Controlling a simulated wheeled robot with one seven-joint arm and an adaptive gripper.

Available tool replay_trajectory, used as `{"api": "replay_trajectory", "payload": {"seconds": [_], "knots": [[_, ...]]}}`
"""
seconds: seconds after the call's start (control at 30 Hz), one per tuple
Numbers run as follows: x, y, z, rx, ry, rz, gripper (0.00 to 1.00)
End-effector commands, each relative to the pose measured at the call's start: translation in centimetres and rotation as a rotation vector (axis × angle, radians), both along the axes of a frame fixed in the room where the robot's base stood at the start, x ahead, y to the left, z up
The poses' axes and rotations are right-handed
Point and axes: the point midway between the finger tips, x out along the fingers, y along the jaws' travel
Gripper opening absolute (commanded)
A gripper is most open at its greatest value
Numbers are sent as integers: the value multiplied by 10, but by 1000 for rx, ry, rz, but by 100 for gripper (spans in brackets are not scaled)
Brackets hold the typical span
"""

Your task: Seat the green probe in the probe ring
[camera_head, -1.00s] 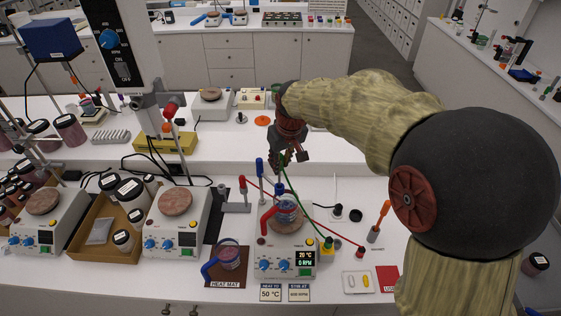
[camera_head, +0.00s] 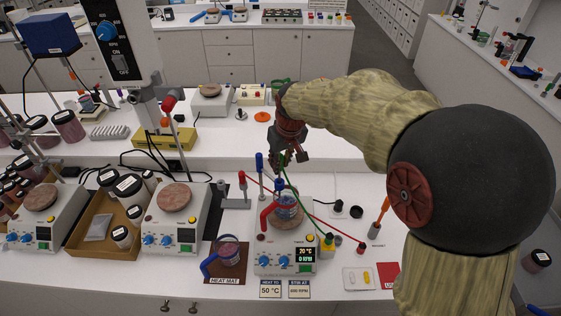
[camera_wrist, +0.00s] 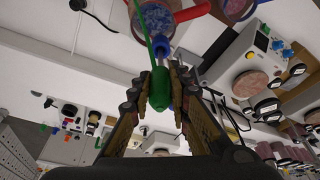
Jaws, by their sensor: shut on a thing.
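The green probe (camera_wrist: 160,88) is between the two fingers of my gripper (camera_wrist: 159,90) in the wrist view, and my gripper is shut on it. In the head view my gripper (camera_head: 285,160) is above the back of the right hotplate (camera_head: 284,262). A green cable (camera_head: 294,192) runs from the gripper down to a yellow-and-green plug (camera_head: 327,243). A beaker with blue-pink contents (camera_head: 288,208) stands on that hotplate, below the gripper. A red part (camera_head: 266,218) and a blue upright (camera_head: 260,163) are beside it.
A second beaker (camera_head: 228,252) stands on the brown heat mat (camera_head: 221,273). A grey stand with a red top (camera_head: 240,190) is left of the gripper. An orange-handled screwdriver (camera_head: 381,215) stands upright at right.

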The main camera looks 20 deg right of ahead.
Motion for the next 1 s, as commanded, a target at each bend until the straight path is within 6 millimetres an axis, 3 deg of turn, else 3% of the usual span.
{"api": "replay_trajectory", "payload": {"seconds": [1.0], "knots": [[0,0,-23,0,-1,0,0]]}}
